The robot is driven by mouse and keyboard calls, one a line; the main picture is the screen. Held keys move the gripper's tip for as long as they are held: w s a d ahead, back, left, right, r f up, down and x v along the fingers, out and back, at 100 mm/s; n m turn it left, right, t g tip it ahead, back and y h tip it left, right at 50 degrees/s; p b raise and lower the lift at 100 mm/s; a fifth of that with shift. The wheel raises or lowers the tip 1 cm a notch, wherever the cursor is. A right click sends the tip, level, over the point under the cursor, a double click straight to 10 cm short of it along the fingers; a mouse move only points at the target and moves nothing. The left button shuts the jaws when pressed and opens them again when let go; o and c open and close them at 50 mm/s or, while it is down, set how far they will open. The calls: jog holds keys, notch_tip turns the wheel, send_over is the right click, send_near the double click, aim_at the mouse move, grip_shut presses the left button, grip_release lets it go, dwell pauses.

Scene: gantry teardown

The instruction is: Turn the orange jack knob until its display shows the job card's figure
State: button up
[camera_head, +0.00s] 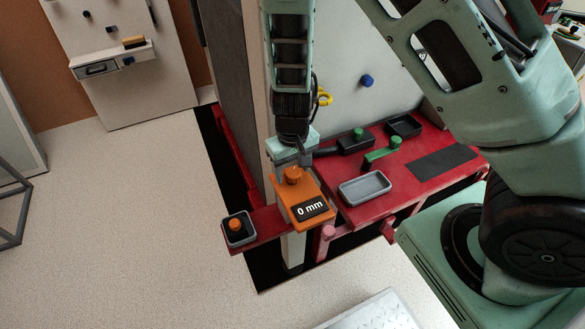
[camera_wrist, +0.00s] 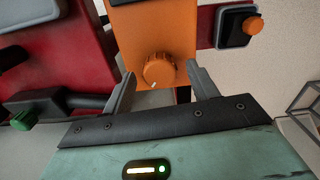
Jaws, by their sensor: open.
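The orange jack (camera_head: 300,197) stands at the front corner of the red bench, and its dark display (camera_head: 310,209) reads "0 mm". The orange jack knob (camera_head: 293,174) sits on top behind the display. In the wrist view the round ribbed knob (camera_wrist: 159,69) with a pale mark at its lower edge lies between and beyond my fingertips. My gripper (camera_wrist: 160,84) is open and empty, one finger to each side of the knob. In the head view my gripper (camera_head: 291,160) is just above the knob. No job card can be made out in either view.
The red bench (camera_head: 345,218) carries a grey tray (camera_head: 365,188), a green-handled crank (camera_head: 382,150), a black box with a green knob (camera_head: 356,140) and a dark mat (camera_head: 441,162). A grey tray with an orange button (camera_head: 236,227) sits left of the jack.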

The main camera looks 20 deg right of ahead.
jog(key=c, duration=1)
jog(key=m+p, duration=0.3)
jog(key=m, duration=0.1)
jog(key=shift+r, duration=0.15)
jog(key=shift+d+m+p, duration=0.1)
jog(key=shift+m+p, duration=0.8)
jog(key=shift+m, duration=1)
jog(key=o, duration=1)
